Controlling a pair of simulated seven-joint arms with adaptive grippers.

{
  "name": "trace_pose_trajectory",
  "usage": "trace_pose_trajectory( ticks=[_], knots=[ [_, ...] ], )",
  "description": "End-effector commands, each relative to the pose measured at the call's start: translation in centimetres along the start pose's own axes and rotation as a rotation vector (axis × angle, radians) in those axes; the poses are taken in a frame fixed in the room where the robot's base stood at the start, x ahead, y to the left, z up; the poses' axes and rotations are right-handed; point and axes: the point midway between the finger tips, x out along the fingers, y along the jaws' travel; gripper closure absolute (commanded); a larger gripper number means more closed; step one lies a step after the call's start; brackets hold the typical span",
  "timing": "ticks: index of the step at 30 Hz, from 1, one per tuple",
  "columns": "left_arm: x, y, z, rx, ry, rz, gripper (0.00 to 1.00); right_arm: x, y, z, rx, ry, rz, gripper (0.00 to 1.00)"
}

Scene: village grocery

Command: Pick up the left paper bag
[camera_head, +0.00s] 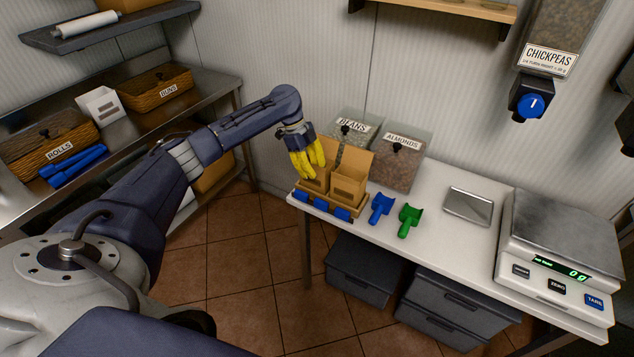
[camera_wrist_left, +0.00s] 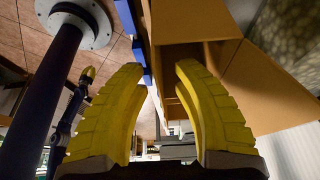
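Two open brown paper bags stand side by side in a wooden holder (camera_head: 337,209) with blue pieces along its front, at the left end of the white table. The left paper bag (camera_head: 316,184) is partly hidden by my left gripper (camera_head: 309,172), whose yellow fingers point down at its top. In the left wrist view the left gripper (camera_wrist_left: 160,70) is open, with a gap between its fingers. The left bag (camera_wrist_left: 200,28) shows there beyond the right finger; I cannot tell whether they touch. The right paper bag (camera_head: 350,187) is upright. A small yellow-tipped gripper, seemingly my right (camera_wrist_left: 88,75), shows far off.
Beans (camera_head: 352,132) and almonds (camera_head: 399,160) bins stand close behind the bags. A blue scoop (camera_head: 381,208) and a green scoop (camera_head: 409,220) lie to the right. Farther right are a metal tray (camera_head: 469,205) and a scale (camera_head: 562,235) reading 0 g.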

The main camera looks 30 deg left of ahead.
Motion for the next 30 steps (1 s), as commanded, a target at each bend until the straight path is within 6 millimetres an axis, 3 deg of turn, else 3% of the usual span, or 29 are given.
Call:
trace_pose_trajectory(
  ticks=[5,13,21,30],
  knots=[
    [1.9,0.0,0.0,-0.001,0.001,0.000,0.72,0.0,0.0,0.0,0.000,0.000,0.000,1.00],
    [2.1,0.0,0.0,-0.001,0.000,0.000,0.70,0.0,0.0,0.0,0.000,0.000,0.000,1.00],
    [2.1,0.0,0.0,-0.001,0.000,0.000,1.00,0.0,0.1,0.0,-0.001,0.000,0.001,1.00],
    [2.1,0.0,0.0,-0.001,0.000,0.000,1.00,0.0,0.1,0.1,-0.001,-0.001,0.001,1.00]
  ],
)
